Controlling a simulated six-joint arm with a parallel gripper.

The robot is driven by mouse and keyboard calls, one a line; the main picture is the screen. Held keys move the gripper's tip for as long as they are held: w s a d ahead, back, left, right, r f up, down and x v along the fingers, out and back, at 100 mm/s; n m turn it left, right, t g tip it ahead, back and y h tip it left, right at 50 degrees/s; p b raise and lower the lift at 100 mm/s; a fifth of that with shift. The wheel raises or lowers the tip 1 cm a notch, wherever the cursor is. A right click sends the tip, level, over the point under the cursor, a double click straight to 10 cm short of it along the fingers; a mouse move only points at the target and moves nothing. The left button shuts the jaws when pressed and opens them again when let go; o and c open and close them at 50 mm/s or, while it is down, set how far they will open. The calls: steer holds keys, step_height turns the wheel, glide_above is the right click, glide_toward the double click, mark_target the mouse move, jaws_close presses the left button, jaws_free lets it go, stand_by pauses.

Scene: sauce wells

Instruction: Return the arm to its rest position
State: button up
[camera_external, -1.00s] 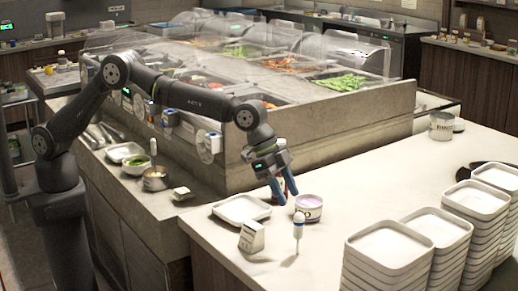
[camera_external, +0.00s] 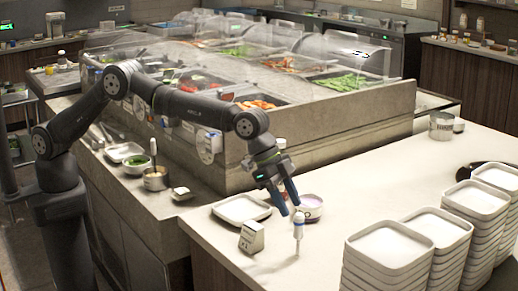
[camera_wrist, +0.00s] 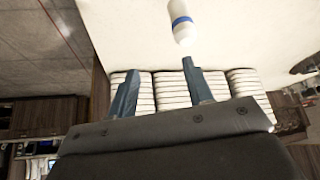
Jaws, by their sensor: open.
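My gripper (camera_external: 290,208) is open and empty, pointing down above the counter. In the wrist view its two blue fingers (camera_wrist: 160,68) stand apart with nothing between them. My arm reaches out from the left over the counter, not folded in. A white bottle with a blue band (camera_external: 298,226) stands upright just below and right of the fingertips in the picture; it also shows in the wrist view (camera_wrist: 181,14), beyond the right finger.
A white square plate (camera_external: 242,209) and a small label stand (camera_external: 251,237) are left of the gripper. Several stacks of white trays (camera_external: 390,250) fill the front right. The salad bar (camera_external: 320,135) with clear guards rises behind. The counter's middle right is clear.

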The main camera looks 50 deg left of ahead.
steer(key=s+r, duration=0.5)
steer(key=s, duration=0.3)
steer(key=w+a+r+n, duration=0.1)
steer(key=w+a+r, duration=0.4)
steer(key=w+a, duration=0.4)
steer(key=w+a+r+n, duration=0.1)
steer(key=a+r, duration=0.1)
steer(key=a, duration=0.9)
steer(key=w+a+r+n+t, duration=0.1)
steer(key=w+a+r, duration=0.1)
steer(key=a, duration=0.9)
steer(key=w+a+r+n+t+y, duration=0.1)
steer(key=a+r, duration=0.3)
steer(key=a, duration=0.7)
steer(key=shift+w+r, duration=0.2)
steer(key=shift+w, duration=0.2)
